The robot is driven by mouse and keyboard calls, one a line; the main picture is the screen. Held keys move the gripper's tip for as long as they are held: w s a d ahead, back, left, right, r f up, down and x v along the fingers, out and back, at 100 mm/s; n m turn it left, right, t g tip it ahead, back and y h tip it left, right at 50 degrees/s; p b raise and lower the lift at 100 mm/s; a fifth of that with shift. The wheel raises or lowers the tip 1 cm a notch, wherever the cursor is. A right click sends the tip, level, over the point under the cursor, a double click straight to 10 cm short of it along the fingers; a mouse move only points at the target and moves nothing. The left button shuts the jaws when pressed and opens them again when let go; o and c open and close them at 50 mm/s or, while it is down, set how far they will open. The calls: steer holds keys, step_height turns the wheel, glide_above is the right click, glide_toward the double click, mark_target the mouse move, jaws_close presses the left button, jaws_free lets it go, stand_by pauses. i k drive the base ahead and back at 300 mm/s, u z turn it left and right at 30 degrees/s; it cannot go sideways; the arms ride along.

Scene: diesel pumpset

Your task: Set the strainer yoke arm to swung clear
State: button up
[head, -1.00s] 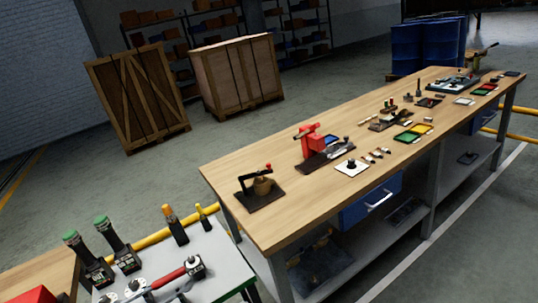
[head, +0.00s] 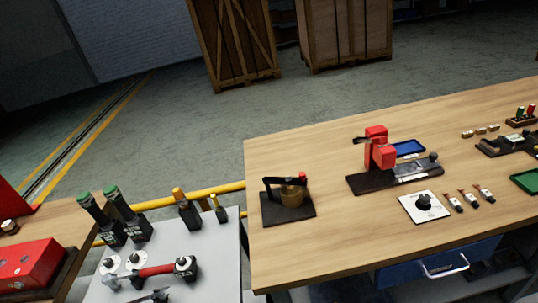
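The strainer unit appears to be the small black-based fixture (head: 272,214) at the near left end of the long wooden bench. A brass-coloured pot (head: 291,197) stands on its base. A black yoke arm (head: 283,181) runs from a post at the left across the top of the pot. A red knob (head: 302,176) sits at its right end. From this angle the arm looks to lie over the pot, but whether it touches the pot is too small to tell. My gripper is not in view.
A red press-like device (head: 378,150) stands to the right on the wooden bench (head: 330,255). A white plate with a black knob (head: 424,205) lies nearer. At left, a grey table (head: 215,265) holds green-topped and yellow-topped levers and a red-handled valve. Bare bench surrounds the strainer fixture.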

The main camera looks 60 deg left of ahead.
mark_target(302, 180)
steer(key=u, duration=0.65)
steer(key=i, duration=1.1)
steer(key=u, duration=0.8)
steer(key=k, duration=0.85)
steer(key=u, duration=0.2)
steer(key=i, duration=0.9)
steer(key=z, duration=0.1)
